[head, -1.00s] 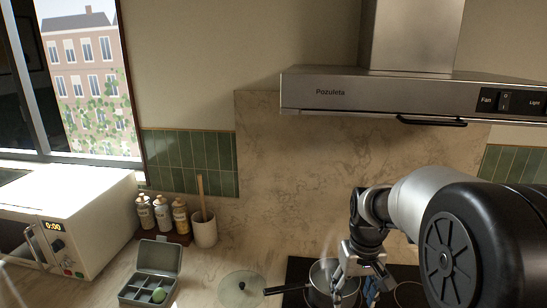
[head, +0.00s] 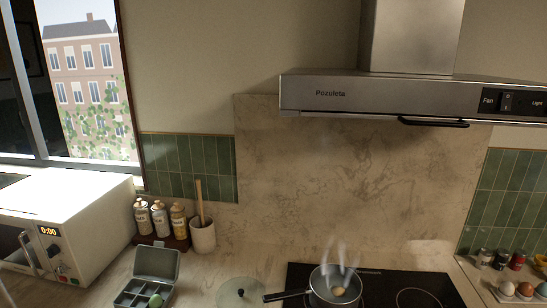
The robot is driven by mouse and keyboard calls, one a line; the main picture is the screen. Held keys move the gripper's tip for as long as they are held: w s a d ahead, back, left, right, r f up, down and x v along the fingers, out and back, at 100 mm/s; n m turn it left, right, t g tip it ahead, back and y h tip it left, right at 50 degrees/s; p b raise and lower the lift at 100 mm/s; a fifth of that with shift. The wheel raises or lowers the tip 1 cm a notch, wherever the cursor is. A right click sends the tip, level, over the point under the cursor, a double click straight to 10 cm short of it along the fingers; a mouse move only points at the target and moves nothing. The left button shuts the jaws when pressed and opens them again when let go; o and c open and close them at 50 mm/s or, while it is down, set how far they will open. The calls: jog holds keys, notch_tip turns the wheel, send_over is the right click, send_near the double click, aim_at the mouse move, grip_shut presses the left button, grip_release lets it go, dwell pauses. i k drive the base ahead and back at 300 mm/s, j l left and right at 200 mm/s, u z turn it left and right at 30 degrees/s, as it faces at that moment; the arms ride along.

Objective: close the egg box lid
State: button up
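The grey egg box (head: 144,296) sits on the counter at the lower left in the head view. Its lid (head: 157,264) stands open, tilted up at the back. The box's front edge is cut off by the bottom of the picture. My gripper and arm are not in this view now.
A steaming pan (head: 335,288) with an egg in it stands on the black hob (head: 385,290). A glass lid (head: 240,292) lies between box and pan. The microwave (head: 70,230) is left of the box; bottles (head: 160,218) and a utensil pot (head: 202,236) stand behind. Eggs (head: 516,288) sit far right.

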aim_at(157, 262)
jog(key=i+j+z, duration=0.1)
jog(key=j, duration=0.95)
jog(key=i+j+z, duration=0.1)
jog(key=j, duration=1)
jog(key=i+j, duration=0.15)
jog(key=j, duration=0.9)
jog(key=i, duration=0.15)
jog(key=l+z, duration=0.05)
